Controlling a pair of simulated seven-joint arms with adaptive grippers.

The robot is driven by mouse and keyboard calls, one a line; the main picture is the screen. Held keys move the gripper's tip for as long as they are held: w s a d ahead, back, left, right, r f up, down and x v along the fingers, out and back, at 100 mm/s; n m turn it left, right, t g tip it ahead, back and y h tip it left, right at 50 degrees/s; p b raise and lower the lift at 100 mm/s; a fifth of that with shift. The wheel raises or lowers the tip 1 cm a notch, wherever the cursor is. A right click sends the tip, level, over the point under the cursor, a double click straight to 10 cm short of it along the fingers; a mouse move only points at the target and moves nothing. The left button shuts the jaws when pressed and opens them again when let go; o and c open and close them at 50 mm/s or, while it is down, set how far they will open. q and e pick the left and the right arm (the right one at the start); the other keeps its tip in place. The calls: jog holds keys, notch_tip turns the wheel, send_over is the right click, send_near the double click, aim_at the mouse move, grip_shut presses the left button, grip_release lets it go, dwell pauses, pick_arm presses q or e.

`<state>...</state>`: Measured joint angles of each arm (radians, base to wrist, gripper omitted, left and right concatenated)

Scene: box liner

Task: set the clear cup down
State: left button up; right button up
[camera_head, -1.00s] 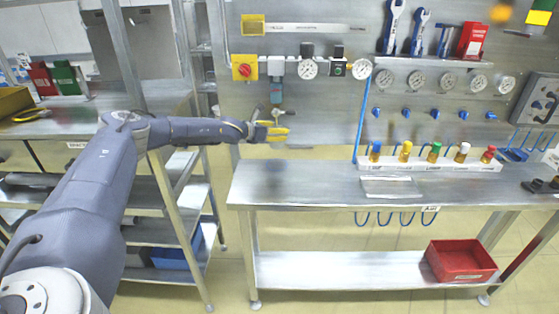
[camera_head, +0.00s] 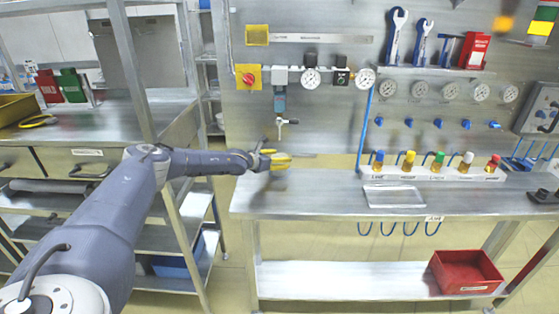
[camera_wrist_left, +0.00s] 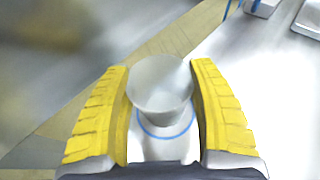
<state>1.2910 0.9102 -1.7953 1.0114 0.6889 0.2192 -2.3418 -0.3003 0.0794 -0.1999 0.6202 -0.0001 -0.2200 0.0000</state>
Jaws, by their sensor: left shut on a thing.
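My left gripper (camera_head: 286,160) has yellow fingers and is over the left end of the metal bench (camera_head: 320,203), close above its top. In the left wrist view the clear cup (camera_wrist_left: 160,90) is between the two yellow fingers (camera_wrist_left: 162,110), which are shut on it. The cup is pale and see-through, with its wide rim towards the camera. A blue ring shows around its lower part. In the head view the cup is too faint to make out, and I cannot tell whether it touches the bench. My right gripper is in neither view.
A clear flat tray (camera_head: 394,196) lies mid-bench. Behind it a white rack (camera_head: 435,175) holds several colour-capped vials. A hanging valve (camera_head: 280,100) is on the panel above my gripper. A red bin (camera_head: 466,272) is on the lower shelf. The bench's left front is clear.

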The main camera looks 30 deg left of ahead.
pick_arm(q)
jog(key=shift+f, duration=0.15)
jog(key=o, duration=0.8)
jog(key=shift+r, duration=0.2)
jog(key=shift+s, duration=0.4)
jog(key=v, duration=1.1)
jog(key=shift+r, duration=0.15)
